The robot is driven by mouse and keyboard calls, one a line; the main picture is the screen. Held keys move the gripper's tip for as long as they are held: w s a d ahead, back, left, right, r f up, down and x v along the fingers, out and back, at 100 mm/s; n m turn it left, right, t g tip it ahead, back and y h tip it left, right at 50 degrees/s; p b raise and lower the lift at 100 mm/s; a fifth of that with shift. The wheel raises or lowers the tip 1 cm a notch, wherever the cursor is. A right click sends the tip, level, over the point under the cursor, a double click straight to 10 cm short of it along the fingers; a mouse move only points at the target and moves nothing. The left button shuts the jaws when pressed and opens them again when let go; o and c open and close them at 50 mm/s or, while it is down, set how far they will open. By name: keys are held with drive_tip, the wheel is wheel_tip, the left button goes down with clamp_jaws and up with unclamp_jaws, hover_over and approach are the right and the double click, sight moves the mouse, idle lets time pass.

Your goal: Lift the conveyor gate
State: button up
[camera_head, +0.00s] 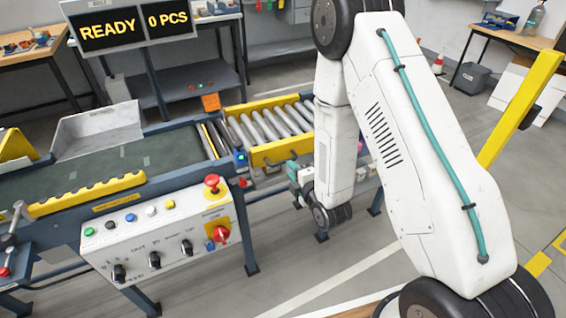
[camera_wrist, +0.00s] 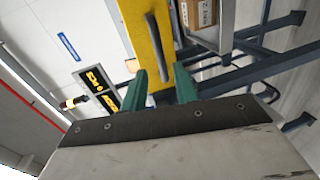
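The conveyor gate (camera_head: 270,150) is a roller section with yellow side rails, lying level in line with the belt conveyor in the head view. In the wrist view, its yellow side (camera_wrist: 138,30) fills the upper middle and carries a dark bar handle (camera_wrist: 156,48). My gripper (camera_wrist: 161,88) shows two teal fingers spread apart. The handle's near end appears between or just beyond the fingertips; I cannot tell the depth. No contact is visible. In the head view, my gripper (camera_head: 295,180) is at the gate's front right side, partly hidden by my arm.
A control panel (camera_head: 160,235) with buttons and a red emergency stop (camera_head: 212,185) stands on the conveyor's front side. A display (camera_head: 120,25) reads READY, 0 PCS. A yellow post (camera_head: 520,110) rises at the right. A brown box (camera_wrist: 200,12) shows in the wrist view.

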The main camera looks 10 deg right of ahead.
sight(284, 163)
drive_tip(key=x, duration=0.7)
drive_tip(key=shift+w, duration=0.1)
drive_tip(key=shift+a, duration=0.1)
clamp_jaws()
